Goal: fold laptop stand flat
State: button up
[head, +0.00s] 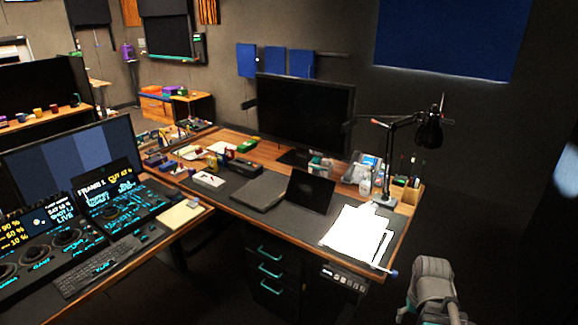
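A black tilted panel (310,191) stands raised on the dark desk mat, in front of the monitor and a little right of the desk's middle. It looks like the laptop stand, but its hinge and underside are too dark and small to make out. A flat dark slab (260,191), perhaps a closed laptop, lies just left of it. A grey part of my arm shows at the bottom right, beyond the desk's front right corner and apart from the panel. My gripper's fingers are not visible.
White papers (356,236) lie right of the panel. A black desk lamp (428,131), a clear bottle (364,184) and a pen holder (408,192) stand at the right. A large monitor (305,112) stands behind. Drawers (270,270) are under the front edge.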

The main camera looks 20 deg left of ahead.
aim_at(356, 233)
jog(key=u, duration=0.9)
jog(key=i, duration=1.05)
jog(key=z, duration=0.9)
